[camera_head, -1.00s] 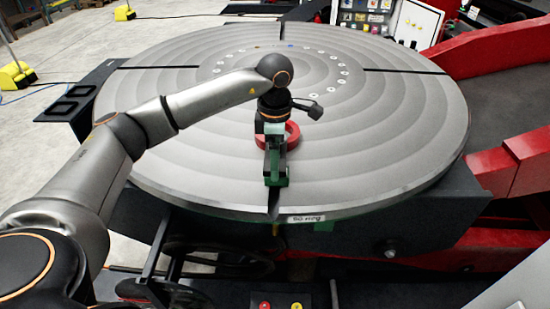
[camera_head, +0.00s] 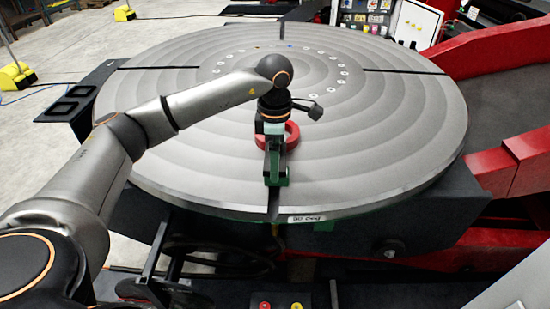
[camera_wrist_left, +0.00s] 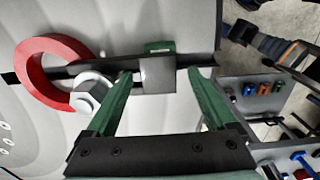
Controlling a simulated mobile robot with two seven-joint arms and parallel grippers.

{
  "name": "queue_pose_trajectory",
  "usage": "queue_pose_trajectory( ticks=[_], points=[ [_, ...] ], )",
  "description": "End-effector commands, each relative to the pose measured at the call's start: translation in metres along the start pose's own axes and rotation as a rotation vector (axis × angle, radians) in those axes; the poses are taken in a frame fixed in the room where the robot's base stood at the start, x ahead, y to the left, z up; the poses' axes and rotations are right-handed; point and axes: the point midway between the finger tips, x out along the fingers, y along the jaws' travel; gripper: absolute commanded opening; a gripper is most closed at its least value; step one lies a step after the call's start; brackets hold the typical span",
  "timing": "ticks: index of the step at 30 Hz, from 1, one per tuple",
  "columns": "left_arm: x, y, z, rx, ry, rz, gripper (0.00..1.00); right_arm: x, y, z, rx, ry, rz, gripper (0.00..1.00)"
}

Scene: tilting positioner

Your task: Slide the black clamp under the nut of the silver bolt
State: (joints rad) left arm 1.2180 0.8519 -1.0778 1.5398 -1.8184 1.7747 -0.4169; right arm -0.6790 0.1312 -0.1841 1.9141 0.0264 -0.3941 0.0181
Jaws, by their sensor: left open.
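The silver bolt with its nut (camera_wrist_left: 90,92) stands in the opening of a red C-shaped piece (camera_wrist_left: 40,90) in the left wrist view. The black clamp (camera_wrist_left: 112,67) appears as a dark bar leading toward the bolt, with a grey block (camera_wrist_left: 157,75) on it. Its far end near the nut is hard to make out. My left gripper (camera_wrist_left: 160,75) is open, its green fingers on either side of the grey block. In the head view my left gripper (camera_head: 274,180) points down near the table's front rim and hides most of the clamp and bolt. My right gripper is not in view.
The round grey table (camera_head: 400,130) has dark radial slots and is mostly clear. The red piece (camera_head: 291,135) also shows behind my left gripper in the head view. A green block (camera_wrist_left: 160,47) lies by the grey block. Red machine arms (camera_head: 500,175) stand at the right.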

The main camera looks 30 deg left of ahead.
Motion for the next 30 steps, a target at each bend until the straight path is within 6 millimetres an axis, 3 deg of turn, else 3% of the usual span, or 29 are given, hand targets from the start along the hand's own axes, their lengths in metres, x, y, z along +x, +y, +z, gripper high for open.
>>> queue_pose_trajectory(
  ticks=[4, 24, 30],
  points=[
    [-0.001, -0.001, -0.003, -0.003, 0.012, -0.009, 1.00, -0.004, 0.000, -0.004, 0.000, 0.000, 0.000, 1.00],
    [-0.060, 0.000, -0.001, -0.001, 0.004, -0.003, 1.00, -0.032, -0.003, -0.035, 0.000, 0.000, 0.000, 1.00],
    [-0.069, 0.000, 0.000, 0.000, 0.004, -0.003, 1.00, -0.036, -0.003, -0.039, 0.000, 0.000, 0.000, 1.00]
  ],
)
